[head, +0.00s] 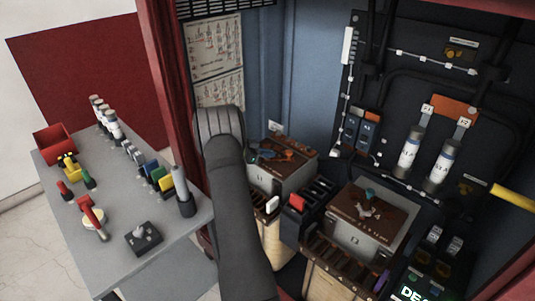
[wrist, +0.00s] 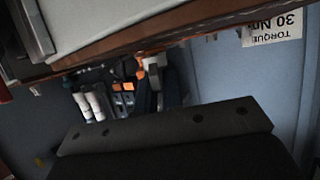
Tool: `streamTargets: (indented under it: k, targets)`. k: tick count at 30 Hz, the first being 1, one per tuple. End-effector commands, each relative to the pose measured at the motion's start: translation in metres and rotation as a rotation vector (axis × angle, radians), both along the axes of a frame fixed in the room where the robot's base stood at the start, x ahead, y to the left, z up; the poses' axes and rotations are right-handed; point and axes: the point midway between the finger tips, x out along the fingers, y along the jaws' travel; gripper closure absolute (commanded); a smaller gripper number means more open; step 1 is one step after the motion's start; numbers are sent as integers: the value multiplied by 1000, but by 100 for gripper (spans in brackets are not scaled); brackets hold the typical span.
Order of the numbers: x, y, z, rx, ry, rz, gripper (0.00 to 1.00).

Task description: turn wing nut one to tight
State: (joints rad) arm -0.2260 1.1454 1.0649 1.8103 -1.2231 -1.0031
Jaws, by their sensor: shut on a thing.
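My gripper shows in the wrist view as a broad dark body (wrist: 165,130) across the lower part. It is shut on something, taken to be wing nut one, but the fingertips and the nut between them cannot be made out. In the head view my arm hides the gripper, beside the left transformer (head: 263,184). That transformer has a rust-brown top with a blue piece (head: 271,153) and orange-brown pieces on it. The right transformer (head: 353,240) has a grey winged piece (head: 366,211) and a teal piece (head: 370,196) on its brown top.
A grey table (head: 190,228) with tools and a red bin (head: 54,143) stands left, outside the cabinet. White fuses (head: 409,152) hang on the back panel. A torque label (wrist: 273,28) appears upside down in the wrist view. A brown-edged surface (wrist: 130,50) runs close above my gripper there.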

Motion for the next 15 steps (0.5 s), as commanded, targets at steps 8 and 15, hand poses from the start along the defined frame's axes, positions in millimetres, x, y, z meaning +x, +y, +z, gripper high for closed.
streamTargets:
  k: [8,15]
  targets:
    - [0,1,-3,1,1,-133,100]
    - [0,1,-3,2,2,-303,100]
